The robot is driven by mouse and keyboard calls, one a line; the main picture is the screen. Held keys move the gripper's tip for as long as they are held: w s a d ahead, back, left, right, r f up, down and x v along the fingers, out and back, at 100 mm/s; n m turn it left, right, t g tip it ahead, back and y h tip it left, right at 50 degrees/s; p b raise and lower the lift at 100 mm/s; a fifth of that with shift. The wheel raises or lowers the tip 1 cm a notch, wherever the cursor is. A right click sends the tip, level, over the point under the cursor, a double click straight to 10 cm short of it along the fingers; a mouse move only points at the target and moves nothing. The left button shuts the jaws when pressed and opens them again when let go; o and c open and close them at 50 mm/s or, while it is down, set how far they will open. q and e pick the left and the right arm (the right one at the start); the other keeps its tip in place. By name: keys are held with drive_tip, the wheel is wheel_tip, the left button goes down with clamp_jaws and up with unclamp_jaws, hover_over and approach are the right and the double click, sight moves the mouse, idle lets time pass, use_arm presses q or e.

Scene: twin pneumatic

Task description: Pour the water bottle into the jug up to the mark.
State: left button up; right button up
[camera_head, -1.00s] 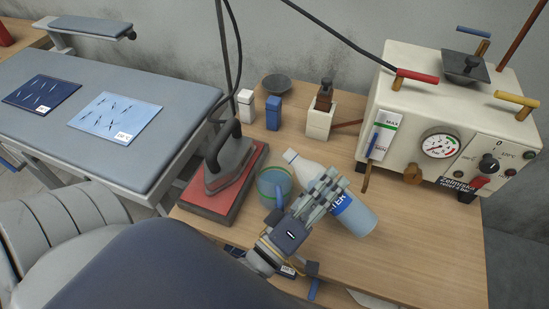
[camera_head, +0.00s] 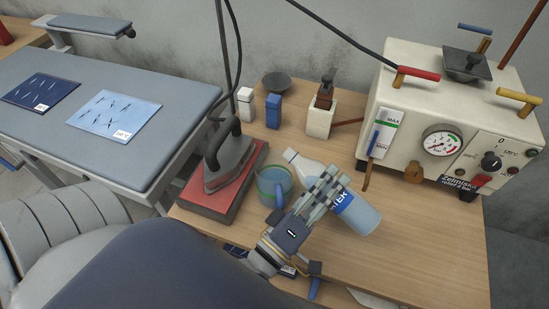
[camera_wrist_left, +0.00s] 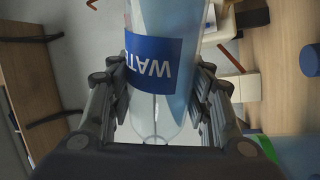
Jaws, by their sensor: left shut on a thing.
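The water bottle (camera_head: 358,214) is clear with a blue label and lies tilted in my left gripper (camera_head: 328,188), its neck toward the upper left. In the left wrist view, the bottle (camera_wrist_left: 165,65) sits between both fingers of the gripper (camera_wrist_left: 160,115), which are shut on it. The jug (camera_head: 274,185) is a see-through cup with a green band and a blue handle. It stands on the wooden table, left of the bottle. The bottle's mouth is close to the jug's upper right rim; I cannot tell whether water flows. The jug's mark is not clear. My right gripper is not in view.
An iron (camera_head: 229,160) stands on a red pad (camera_head: 205,198) just left of the jug. A cream boiler with gauge (camera_head: 440,143) stands at the right. Small white and blue bottles (camera_head: 273,111) and a dark bowl (camera_head: 277,83) are behind. The front right table (camera_head: 420,260) is clear.

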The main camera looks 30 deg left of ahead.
use_arm(q)
drive_tip(key=shift+a+r+n+y+p, duration=0.15)
drive_tip(key=shift+a+r+n+p, duration=0.1)
drive_tip(key=shift+r+n+p, duration=0.25)
drive_tip(key=shift+a+r+n+y+p, duration=0.15)
drive_tip(key=shift+a+r+n, duration=0.2)
drive_tip(key=shift+n, duration=0.35)
idle(1.5)
drive_tip(key=shift+d+r+n+y+p, duration=0.1)
drive_tip(key=shift+r+n+y+p, duration=0.4)
drive_tip(key=shift+n, duration=0.5)
idle(1.5)
